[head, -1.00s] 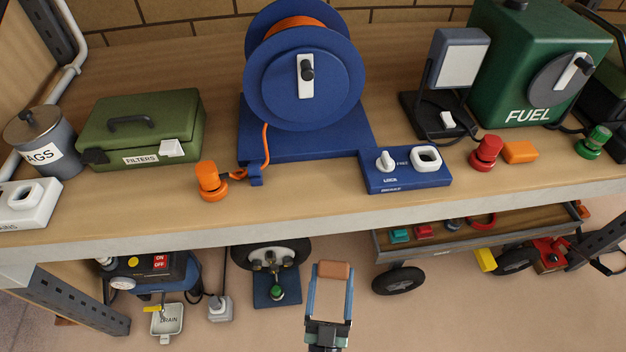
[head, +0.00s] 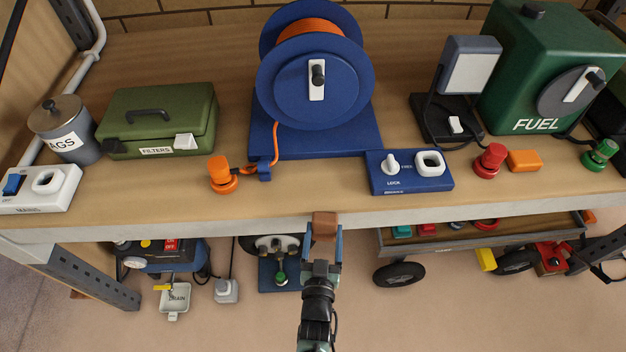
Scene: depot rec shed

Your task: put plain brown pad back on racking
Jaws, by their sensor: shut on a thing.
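The plain brown pad (head: 325,222) is a small rounded block held between the fingertips of my gripper (head: 324,238). My gripper is shut on it. The pad shows in front of the racking shelf's pale front edge (head: 130,232), below the wooden top. I cannot tell its exact distance from the edge. The shelf's wooden top (head: 310,188) is bare just behind the pad, between the orange plug and the blue lock box.
On the shelf stand a blue cable reel (head: 312,85), an orange plug (head: 221,175), a blue lock box (head: 408,172), a green filters case (head: 158,120), a red knob (head: 489,160) and an orange block (head: 524,160). A wheeled cart (head: 480,238) stands below.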

